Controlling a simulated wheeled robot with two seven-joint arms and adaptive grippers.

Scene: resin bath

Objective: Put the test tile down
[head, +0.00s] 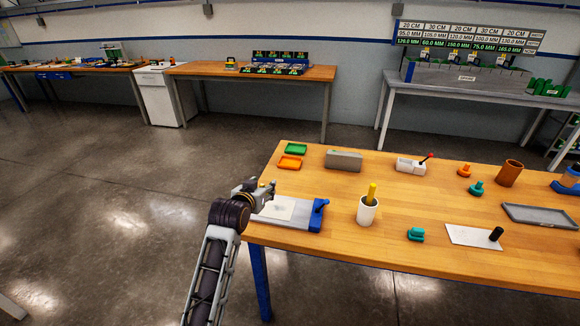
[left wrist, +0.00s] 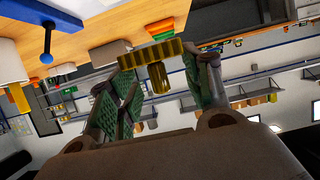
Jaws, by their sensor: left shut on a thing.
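My left gripper (head: 266,190) is at the near left corner of the wooden table, above the grey board with a white sheet (head: 276,208). In the left wrist view my left gripper (left wrist: 155,88) is shut on a yellow piece with a ribbed bar and a short stem, which I take to be the test tile (left wrist: 158,52). The tile sits between the green finger pads. In the head view it is too small and hidden to make out clearly. My right gripper is not in view.
The board has a blue end with a black-knobbed lever (head: 319,209). A white cup with a yellow handle (head: 367,212) stands to its right. Orange (head: 290,163) and green (head: 296,149) trays and a grey block (head: 343,161) are behind. Bare wood lies between the block and cup.

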